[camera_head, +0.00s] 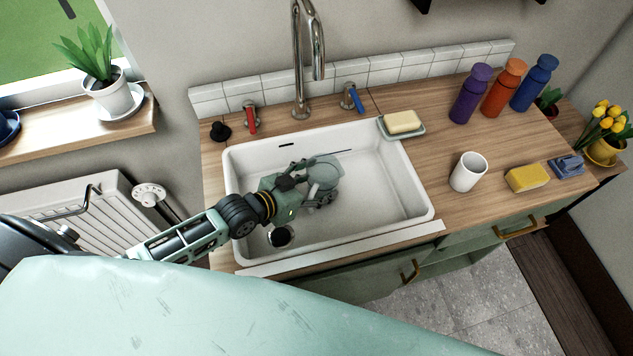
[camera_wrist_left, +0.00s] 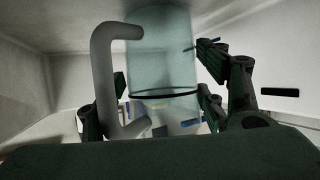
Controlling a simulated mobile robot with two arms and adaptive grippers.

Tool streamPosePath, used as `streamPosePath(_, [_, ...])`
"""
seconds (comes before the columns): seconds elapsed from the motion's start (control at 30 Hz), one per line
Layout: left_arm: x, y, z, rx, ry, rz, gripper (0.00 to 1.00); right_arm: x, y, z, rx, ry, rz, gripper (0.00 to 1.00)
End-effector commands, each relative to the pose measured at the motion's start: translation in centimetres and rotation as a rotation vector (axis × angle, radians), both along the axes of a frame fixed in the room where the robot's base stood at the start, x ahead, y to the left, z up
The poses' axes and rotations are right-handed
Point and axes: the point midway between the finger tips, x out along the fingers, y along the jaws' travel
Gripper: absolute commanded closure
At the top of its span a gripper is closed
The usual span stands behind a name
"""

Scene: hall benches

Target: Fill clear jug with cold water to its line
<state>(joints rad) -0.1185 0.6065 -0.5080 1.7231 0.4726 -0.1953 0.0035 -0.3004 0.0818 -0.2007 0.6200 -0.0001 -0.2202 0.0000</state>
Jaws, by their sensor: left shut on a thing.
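My left gripper (camera_head: 325,185) reaches into the white sink (camera_head: 400,180), low in the basin. In the left wrist view my left gripper (camera_wrist_left: 165,85) is shut on the clear jug (camera_wrist_left: 160,50), its fingers on either side. The jug has a thick grey handle on the left and a dark ring around its body. The chrome tap (camera_head: 300,60) stands behind the sink, with a red handle (camera_head: 250,118) and a blue handle (camera_head: 354,98). No water stream shows. My right gripper is not in view.
A soap dish (camera_head: 419,132) with soap sits at the sink's back right corner. A white cup (camera_head: 468,172), a yellow sponge (camera_head: 527,178) and purple (camera_head: 470,95), orange (camera_head: 504,88) and blue bottles (camera_head: 535,84) stand on the right counter. A black plug (camera_head: 220,131) lies back left.

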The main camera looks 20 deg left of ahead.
Motion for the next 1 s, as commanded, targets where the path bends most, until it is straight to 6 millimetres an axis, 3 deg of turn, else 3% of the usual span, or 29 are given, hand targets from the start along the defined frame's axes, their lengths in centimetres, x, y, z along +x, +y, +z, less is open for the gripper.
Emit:
streamPosePath(0.2, [0.0,0.0,-0.4,0.0,-0.001,0.0,0.62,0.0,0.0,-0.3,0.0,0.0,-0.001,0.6])
streamPosePath(0.23, [0.0,0.0,-0.3,0.0,-0.001,0.0,0.31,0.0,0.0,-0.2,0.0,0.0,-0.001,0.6])
streamPosePath(0.47, [0.0,0.0,-0.3,0.0,-0.001,0.0,0.12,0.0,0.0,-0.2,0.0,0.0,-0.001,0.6])
streamPosePath(0.8, [0.0,0.0,-0.2,0.0,0.001,0.0,0.12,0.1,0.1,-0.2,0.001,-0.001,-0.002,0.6])
streamPosePath(1.0, [0.0,-0.1,2.0,-0.002,-0.002,-0.001,0.12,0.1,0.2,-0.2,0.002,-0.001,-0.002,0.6])
